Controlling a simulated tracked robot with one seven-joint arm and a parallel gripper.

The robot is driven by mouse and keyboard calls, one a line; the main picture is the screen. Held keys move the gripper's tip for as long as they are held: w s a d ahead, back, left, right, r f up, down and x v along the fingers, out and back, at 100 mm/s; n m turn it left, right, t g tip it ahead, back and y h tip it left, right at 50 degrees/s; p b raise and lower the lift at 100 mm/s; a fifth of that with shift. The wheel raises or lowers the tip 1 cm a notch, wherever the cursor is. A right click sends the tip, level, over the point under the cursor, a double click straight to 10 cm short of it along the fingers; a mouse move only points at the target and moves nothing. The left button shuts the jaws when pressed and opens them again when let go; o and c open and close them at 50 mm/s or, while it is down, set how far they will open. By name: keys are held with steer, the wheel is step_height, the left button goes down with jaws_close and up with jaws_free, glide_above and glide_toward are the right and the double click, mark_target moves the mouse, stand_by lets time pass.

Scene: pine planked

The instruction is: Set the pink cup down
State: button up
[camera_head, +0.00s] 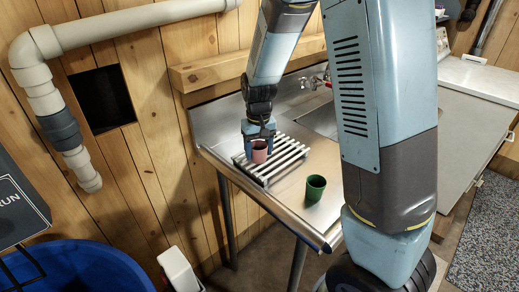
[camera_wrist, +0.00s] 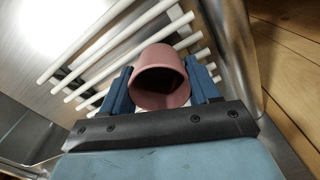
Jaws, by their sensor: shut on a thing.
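The pink cup (camera_head: 259,152) is between the fingers of my gripper (camera_head: 259,143), above or on a slatted metal rack (camera_head: 284,161) on the steel counter. In the wrist view, the pink cup (camera_wrist: 160,79) sits between the two blue fingers of my gripper (camera_wrist: 160,92), with its open mouth facing the camera. The fingers are shut on it from both sides. Pale bars of the rack (camera_wrist: 95,62) pass behind the cup. I cannot tell whether the cup's base touches the bars.
A green cup (camera_head: 315,187) stands upright on the steel counter (camera_head: 290,203), right of the rack near the front edge. A sink (camera_head: 322,120) with a red-handled tap lies behind. A plank wall and wooden ledge (camera_head: 225,70) border the counter at the back left.

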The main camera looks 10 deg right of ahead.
steer(key=o, duration=1)
step_height(320, 180, up, 11)
steer(key=s+d+r+t, duration=0.2)
steer(key=s+d+r, duration=0.2)
steer(key=s, duration=0.3)
steer(key=s+d+r+m+t, duration=0.1)
steer(key=s+d+r, duration=0.3)
steer(key=s, duration=0.3)
steer(key=s+d+r+m+t, duration=0.1)
steer(key=s+d+r, duration=0.3)
steer(key=s, duration=0.4)
steer(key=shift+d+r+t, duration=0.35)
steer(key=shift+d+t, duration=0.1)
steer(key=shift+t, duration=0.35)
